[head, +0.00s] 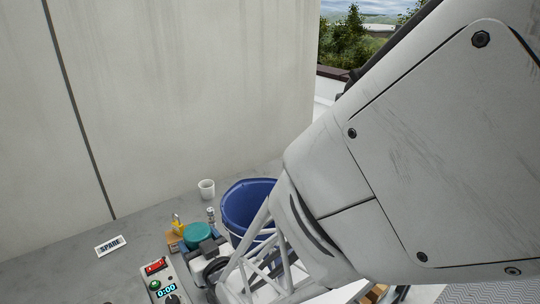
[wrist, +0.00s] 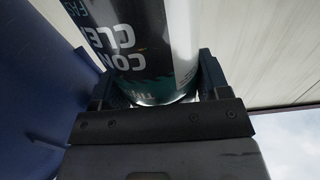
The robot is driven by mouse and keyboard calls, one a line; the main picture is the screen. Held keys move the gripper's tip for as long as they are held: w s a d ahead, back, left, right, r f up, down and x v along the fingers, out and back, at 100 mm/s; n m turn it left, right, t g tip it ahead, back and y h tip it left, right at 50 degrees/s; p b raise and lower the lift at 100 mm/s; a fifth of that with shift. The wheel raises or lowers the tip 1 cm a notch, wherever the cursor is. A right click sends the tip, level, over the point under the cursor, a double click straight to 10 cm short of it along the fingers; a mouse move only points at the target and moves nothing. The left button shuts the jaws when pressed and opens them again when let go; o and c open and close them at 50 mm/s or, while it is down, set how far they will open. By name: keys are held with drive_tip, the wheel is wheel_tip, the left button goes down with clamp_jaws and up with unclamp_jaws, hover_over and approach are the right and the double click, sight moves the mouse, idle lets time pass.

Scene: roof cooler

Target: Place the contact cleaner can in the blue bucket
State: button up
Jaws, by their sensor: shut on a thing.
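The contact cleaner can (wrist: 150,45) fills the upper middle of the wrist view, black, white and teal with part of its lettering showing. My gripper (wrist: 155,85) is shut on it, a dark finger at each side near the can's metal rim. The blue bucket (head: 240,203) stands open on the ledge in the head view, partly behind my arm. A large blue surface on the left of the wrist view, likely the bucket (wrist: 35,105), is close beside the can.
A white cup (head: 206,189) stands behind the bucket. A SPARE label (head: 110,245) lies farther left. A concrete wall (head: 190,90) rises behind.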

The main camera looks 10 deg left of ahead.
drive_tip(key=v, duration=0.9)
drive_tip(key=shift+s+r, duration=0.2)
drive_tip(key=shift+r, duration=0.3)
